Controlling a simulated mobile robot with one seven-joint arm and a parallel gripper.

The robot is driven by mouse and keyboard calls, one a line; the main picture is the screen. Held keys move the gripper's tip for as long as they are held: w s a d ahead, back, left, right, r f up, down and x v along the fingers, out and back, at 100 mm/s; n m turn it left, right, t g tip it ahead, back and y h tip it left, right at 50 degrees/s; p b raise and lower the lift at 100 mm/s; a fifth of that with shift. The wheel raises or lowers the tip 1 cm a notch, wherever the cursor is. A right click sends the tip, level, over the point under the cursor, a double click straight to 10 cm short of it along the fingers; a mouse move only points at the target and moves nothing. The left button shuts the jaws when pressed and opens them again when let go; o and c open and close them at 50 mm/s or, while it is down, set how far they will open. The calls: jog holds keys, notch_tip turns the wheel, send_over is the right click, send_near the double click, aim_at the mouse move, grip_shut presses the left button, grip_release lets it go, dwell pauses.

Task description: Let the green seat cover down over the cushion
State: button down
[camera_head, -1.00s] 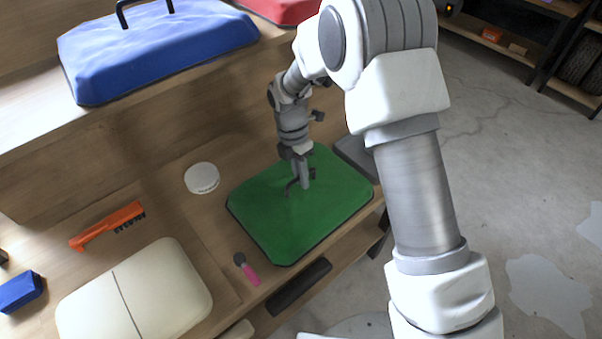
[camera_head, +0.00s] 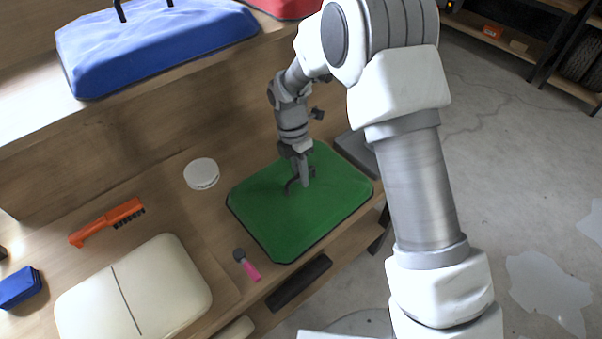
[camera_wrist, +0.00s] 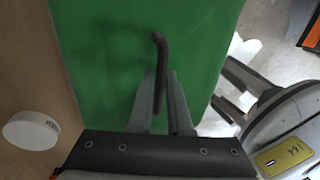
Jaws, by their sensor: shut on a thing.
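The green seat cover (camera_head: 275,225) is a flat panel with a dark rim and a dark bent handle. It is over the right part of the wooden bench; whether it rests there or hangs just above cannot be told. My gripper (camera_head: 301,183) is shut on the handle at the cover's middle. In the wrist view, my gripper's two fingers (camera_wrist: 161,85) pinch the handle (camera_wrist: 160,50) over the green cover (camera_wrist: 105,70). A cream cushion (camera_head: 160,280) with a dark seam lies to the left, apart from the cover and uncovered.
An orange brush (camera_head: 105,222), a white round puck (camera_head: 201,174), a pink-handled tool (camera_head: 248,266) and a blue block (camera_head: 20,288) lie on the bench. A blue cover (camera_head: 155,45) sits on the shelf behind. A grey pad (camera_head: 356,150) is right of the green cover.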

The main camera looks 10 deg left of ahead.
jog(key=shift+f, duration=0.15)
jog(key=c, duration=0.8)
grip_release()
jog(key=shift+o, duration=0.2)
notch_tip(320, 180, up, 17)
jog(key=w+a, duration=0.2)
jog(key=shift+a+p, duration=0.25)
jog(key=shift+p, duration=0.2)
jog(key=shift+w, duration=0.1)
